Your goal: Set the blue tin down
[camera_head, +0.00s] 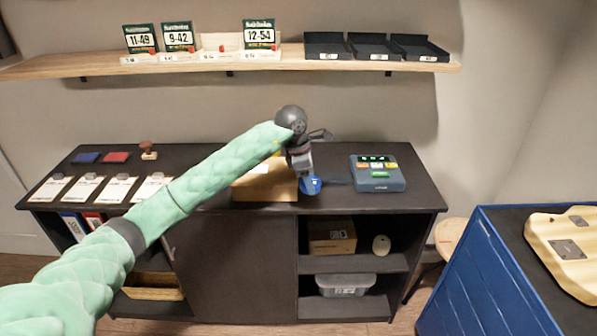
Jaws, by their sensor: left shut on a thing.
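My left arm reaches in from the lower left to the dark cabinet top. My left gripper (308,176) points down near the front edge of the cabinet top and is shut on the blue tin (311,186). The tin is small, round and bright blue, and part of it is hidden by the gripper. I cannot tell whether the tin touches the cabinet top (338,160). My right gripper is not in view.
A cardboard box (265,182) stands just left of the tin, partly behind my arm. A grey device with buttons (377,186) stands to the right. Clipboards (84,188) lie at the left. A shelf (290,62) with signs and black trays runs above.

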